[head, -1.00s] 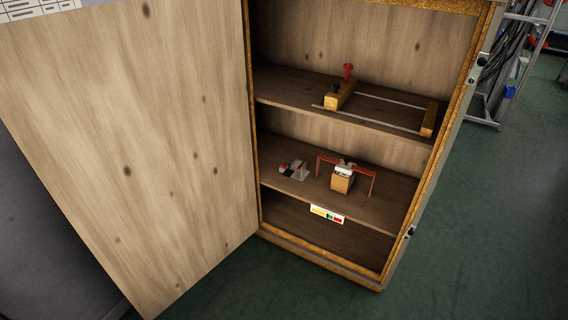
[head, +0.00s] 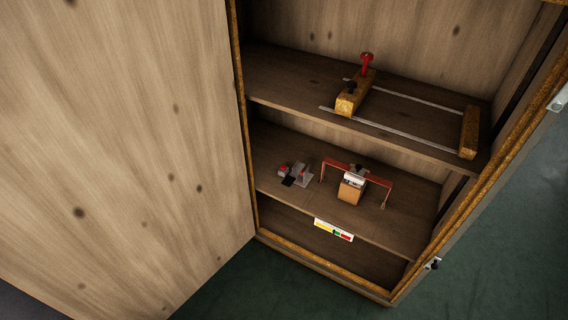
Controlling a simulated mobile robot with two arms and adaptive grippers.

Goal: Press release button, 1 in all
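No part is plainly marked as the release button. A small grey and dark device (head: 300,177) with a red part (head: 284,169) at its left end lies on the lower shelf. A red knob (head: 367,58) stands up from a wooden block (head: 352,95) on the upper shelf. A red bracket-shaped frame (head: 379,180) stands on the lower shelf around a small wooden block (head: 350,193) with a light metal top. Neither of my grippers is in view.
The open wooden cabinet door (head: 120,150) fills the left side. The upper shelf (head: 290,80) also holds two metal rails and an end block (head: 469,132). Green floor (head: 500,260) is clear at right.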

